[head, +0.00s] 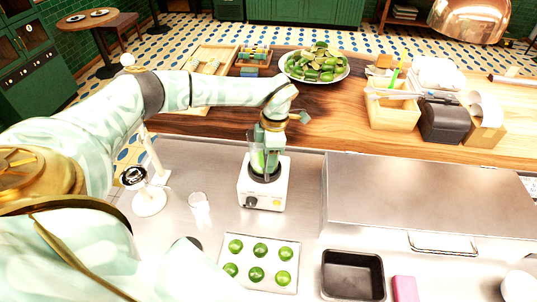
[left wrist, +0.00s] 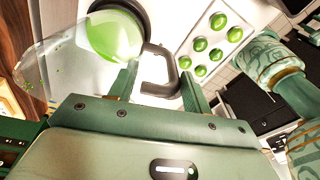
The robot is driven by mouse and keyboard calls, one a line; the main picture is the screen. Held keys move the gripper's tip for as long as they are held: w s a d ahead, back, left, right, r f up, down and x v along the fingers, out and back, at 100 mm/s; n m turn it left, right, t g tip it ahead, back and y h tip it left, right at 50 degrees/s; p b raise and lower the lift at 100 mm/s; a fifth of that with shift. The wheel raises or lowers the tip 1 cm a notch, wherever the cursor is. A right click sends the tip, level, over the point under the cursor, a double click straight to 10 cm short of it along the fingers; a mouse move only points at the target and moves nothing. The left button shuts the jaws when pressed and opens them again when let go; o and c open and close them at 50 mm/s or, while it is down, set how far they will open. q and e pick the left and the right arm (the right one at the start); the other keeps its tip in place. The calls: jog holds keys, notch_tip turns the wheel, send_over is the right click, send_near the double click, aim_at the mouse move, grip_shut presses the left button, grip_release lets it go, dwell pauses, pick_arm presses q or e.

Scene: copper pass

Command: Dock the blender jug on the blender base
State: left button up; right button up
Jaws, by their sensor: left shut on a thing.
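The blender base (head: 262,195) is a white block with dark knobs and a dark collar, standing on the steel counter. The clear blender jug (head: 257,160), with green contents, stands about upright directly above it. Its lower end meets the dark collar in the head view; I cannot tell whether it is fully seated. My left gripper (head: 272,122) is at the jug's upper part and partly hides it. In the left wrist view, the jug (left wrist: 112,35) is at the upper left, and its dark handle (left wrist: 160,78) lies between my left fingers (left wrist: 158,88). My right gripper is not in view.
A tray of limes (head: 258,264) lies in front of the base, and a small glass (head: 199,203) stands to its left. A white stand (head: 149,200) is farther left. A large steel lid (head: 420,195) is at right, with a black pan (head: 352,275) in front.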

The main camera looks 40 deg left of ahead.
pick_arm(q)
jog(key=shift+f+b, duration=0.3)
jog(key=shift+f, duration=0.3)
jog(key=o, duration=1.2)
jog(key=shift+o, duration=0.2)
notch_tip(320, 180, up, 11)
jog(key=w+p, duration=0.1)
jog(key=p, duration=0.8)
jog(key=shift+w+d+p, duration=0.2)
jog(key=shift+p, duration=0.15)
